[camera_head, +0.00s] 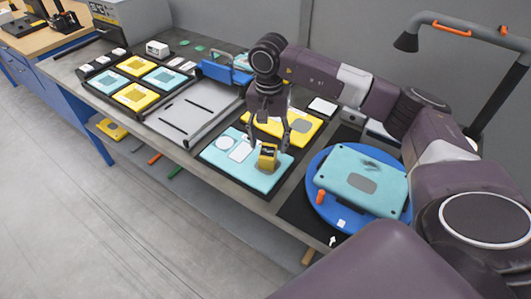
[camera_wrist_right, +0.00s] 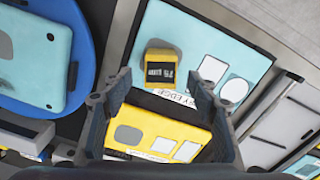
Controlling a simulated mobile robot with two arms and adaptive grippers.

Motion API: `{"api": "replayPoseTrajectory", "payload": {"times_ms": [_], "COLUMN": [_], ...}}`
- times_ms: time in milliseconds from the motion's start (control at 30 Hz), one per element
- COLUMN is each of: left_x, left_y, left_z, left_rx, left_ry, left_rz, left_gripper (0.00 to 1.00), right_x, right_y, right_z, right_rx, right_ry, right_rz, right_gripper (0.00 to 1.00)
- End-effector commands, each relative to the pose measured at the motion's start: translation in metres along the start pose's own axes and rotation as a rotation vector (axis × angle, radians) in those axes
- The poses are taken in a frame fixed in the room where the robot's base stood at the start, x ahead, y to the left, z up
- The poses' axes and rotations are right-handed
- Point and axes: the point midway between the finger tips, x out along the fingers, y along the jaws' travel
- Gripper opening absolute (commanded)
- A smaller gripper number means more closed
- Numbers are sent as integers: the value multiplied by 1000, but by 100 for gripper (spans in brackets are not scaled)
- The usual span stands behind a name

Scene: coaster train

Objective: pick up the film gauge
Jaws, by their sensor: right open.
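The film gauge, a small yellow block with a black marked face (camera_head: 267,157), sits on a light-blue panel (camera_head: 219,153) on the bench. In the right wrist view the gauge (camera_wrist_right: 160,68) lies just beyond the fingertips, between their lines. My right gripper (camera_head: 267,142) points down just above the gauge with its fingers apart; it also shows open in the wrist view (camera_wrist_right: 158,82). Nothing is held between the fingers. My left gripper is not in view.
A yellow panel (camera_head: 297,127) lies behind the light-blue one. A grey tray (camera_head: 190,112) and several yellow and blue plates lie to the left.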

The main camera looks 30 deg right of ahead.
Motion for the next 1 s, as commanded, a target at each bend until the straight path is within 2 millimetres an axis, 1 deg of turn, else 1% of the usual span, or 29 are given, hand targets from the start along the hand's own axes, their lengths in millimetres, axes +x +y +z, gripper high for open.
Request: {"api": "replayPoseTrajectory", "payload": {"times_ms": [33, 100, 167, 233, 333, 400, 533, 600, 667, 767, 1000], "left_x": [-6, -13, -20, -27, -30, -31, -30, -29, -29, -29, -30], "left_y": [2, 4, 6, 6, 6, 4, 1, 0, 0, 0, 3], "left_z": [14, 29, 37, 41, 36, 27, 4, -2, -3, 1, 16], "left_rx": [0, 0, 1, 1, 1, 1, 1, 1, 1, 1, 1], "left_ry": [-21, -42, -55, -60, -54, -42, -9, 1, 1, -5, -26], "left_rz": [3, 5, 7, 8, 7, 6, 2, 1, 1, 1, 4], "left_gripper": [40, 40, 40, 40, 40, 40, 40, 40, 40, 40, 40], "right_x": [4, 11, 18, 28, 44, 50, 55, 55, 55, 55, 55], "right_y": [1, 1, 1, 1, 0, 0, 0, 0, 0, 0, 0], "right_z": [1, 2, 3, 4, 3, 3, 2, 2, 2, 2, 2], "right_rx": [0, 0, -1, 0, 0, 0, 0, 0, 0, 0, 0], "right_ry": [-2, -3, -4, -5, -3, -2, 0, 0, 0, 0, 0], "right_rz": [3, 3, 3, 3, 1, 0, -2, -2, -2, -2, -2], "right_gripper": [54, 54, 54, 54, 54, 54, 54, 54, 54, 45, 18]}}
